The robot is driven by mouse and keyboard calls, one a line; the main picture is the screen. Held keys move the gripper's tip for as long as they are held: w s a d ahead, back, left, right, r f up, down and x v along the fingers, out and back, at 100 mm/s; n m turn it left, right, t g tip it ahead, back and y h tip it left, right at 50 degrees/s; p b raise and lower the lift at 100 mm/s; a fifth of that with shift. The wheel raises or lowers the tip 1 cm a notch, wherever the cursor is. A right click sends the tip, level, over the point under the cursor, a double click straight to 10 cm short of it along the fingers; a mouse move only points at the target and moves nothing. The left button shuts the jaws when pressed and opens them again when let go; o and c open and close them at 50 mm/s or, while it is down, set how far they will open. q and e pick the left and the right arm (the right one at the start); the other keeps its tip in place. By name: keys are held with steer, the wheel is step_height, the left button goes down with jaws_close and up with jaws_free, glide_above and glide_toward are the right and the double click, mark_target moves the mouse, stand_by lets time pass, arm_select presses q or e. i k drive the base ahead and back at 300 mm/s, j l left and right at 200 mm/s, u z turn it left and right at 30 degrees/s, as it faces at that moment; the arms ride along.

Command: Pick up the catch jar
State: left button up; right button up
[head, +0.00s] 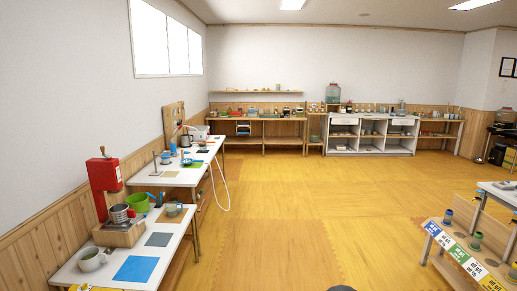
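I cannot tell which vessel is the catch jar. All stand far from the picture's centre, and details are too small to read. Neither of my grippers is in view.
The left bench (87,272) holds a red upright device (104,185), a metal pot (119,213), a green bowl (138,202) and a pale mug (92,259). A pale hose (217,188) hangs off the bench behind. The wooden floor (290,215) between is clear.

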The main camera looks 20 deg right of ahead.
mark_target(202, 146)
steer(key=z, duration=0.2)
steer(key=i+z, duration=0.3)
steer(key=i, duration=0.45)
steer(key=i+j+z, duration=0.1)
steer(key=i+z, duration=0.2)
steer(key=i, duration=1.7)
steer(key=i+l+u, duration=0.15)
steer(key=i, duration=1.8)
steer(key=i+u, duration=0.2)
steer(key=i, duration=0.8)
steer(key=i+l+u, duration=0.2)
steer(key=i, duration=0.8)
